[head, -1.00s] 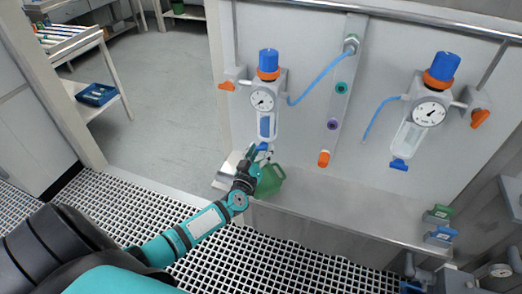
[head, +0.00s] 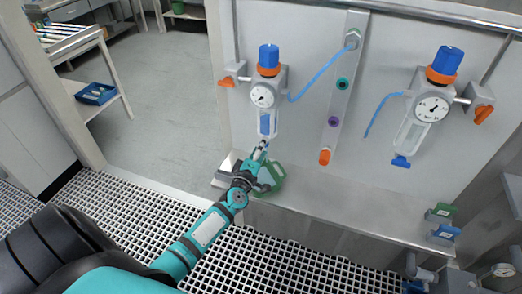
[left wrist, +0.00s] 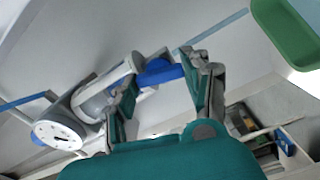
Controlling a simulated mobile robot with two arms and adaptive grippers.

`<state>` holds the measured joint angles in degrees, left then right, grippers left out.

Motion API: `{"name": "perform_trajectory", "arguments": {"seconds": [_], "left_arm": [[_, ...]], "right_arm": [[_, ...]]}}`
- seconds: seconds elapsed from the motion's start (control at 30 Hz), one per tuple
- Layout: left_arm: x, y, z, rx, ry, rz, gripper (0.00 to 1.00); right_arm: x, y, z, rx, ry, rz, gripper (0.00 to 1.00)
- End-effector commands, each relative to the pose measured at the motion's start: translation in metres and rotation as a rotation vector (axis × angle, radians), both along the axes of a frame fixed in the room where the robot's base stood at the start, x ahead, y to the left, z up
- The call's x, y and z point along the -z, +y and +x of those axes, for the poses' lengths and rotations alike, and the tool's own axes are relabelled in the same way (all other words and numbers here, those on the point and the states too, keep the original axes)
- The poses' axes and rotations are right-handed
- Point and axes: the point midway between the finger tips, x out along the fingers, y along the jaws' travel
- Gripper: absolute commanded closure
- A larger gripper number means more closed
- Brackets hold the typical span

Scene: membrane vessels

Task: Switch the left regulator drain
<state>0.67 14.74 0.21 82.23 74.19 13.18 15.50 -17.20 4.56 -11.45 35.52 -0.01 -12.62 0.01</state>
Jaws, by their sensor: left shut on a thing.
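The left regulator (head: 265,95) hangs on the grey wall panel, with a blue knob, an orange ring, a round gauge and a clear bowl. Its blue drain (left wrist: 160,72) shows in the left wrist view between my left gripper's fingers; in the head view the fingers hide it. My left gripper (head: 263,146) reaches up from below to the bottom of the bowl and is shut on the drain. The gripper fingers also frame the drain in the left wrist view (left wrist: 163,92). My right gripper is in neither view.
A green container (head: 272,178) stands on the metal ledge (head: 330,195) right beside my left gripper. A second regulator (head: 428,108) with a blue drain (head: 401,161) hangs at right. A strip with coloured ports (head: 343,85) and a blue hose lie between them.

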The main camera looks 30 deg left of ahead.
Motion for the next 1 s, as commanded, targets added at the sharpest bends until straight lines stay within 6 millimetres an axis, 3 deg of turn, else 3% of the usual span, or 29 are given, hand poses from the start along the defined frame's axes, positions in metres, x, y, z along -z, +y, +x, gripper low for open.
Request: {"name": "perform_trajectory", "arguments": {"seconds": [0.3,0.8,0.83,1.0], "left_arm": [[0.0014,0.0005,-0.0005,-0.002,-0.022,-0.101,0.83],[0.0013,0.0004,-0.0006,-0.002,-0.026,-0.117,0.83],[0.0013,0.0005,-0.0005,-0.002,-0.026,-0.117,0.47],[0.0009,0.0003,-0.0004,-0.002,-0.026,-0.115,0.27]], "right_arm": [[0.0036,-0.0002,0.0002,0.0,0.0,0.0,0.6],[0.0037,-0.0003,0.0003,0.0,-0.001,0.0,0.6],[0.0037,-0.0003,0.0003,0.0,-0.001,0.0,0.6],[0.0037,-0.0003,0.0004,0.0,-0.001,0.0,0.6]]}}
